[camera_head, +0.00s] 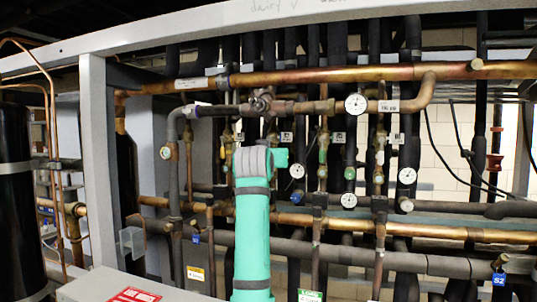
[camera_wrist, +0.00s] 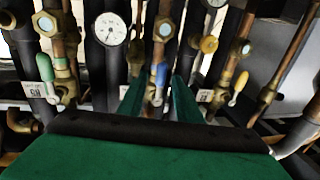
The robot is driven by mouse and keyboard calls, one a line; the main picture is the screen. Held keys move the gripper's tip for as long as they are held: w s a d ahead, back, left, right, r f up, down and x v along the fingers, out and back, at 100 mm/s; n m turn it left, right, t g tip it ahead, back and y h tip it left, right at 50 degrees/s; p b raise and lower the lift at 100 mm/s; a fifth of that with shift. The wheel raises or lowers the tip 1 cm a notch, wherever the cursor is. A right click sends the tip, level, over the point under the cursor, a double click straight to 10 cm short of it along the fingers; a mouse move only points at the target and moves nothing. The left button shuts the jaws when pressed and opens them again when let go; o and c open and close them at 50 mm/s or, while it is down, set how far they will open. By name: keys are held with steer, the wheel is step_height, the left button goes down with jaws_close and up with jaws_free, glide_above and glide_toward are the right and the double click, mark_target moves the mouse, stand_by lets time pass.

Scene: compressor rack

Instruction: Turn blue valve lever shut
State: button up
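The blue valve lever (camera_wrist: 161,73) hangs on a brass valve (camera_wrist: 159,93) on an upright pipe in the middle of the wrist view. My gripper (camera_wrist: 158,84) is open, with one green finger in view on each side of the lever. A gap shows between the lever and each finger; whether the fingers reach as deep as the lever cannot be told. In the head view my teal arm covers this lever and most of the gripper.
A white gauge (camera_wrist: 110,29) is at upper left. Horizontal copper pipes (camera_head: 310,76) and dark upright pipes crowd the rack around my arm.

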steer(key=shift+w+d, duration=0.1)
steer(key=shift+w, duration=0.45)
jaws_close()
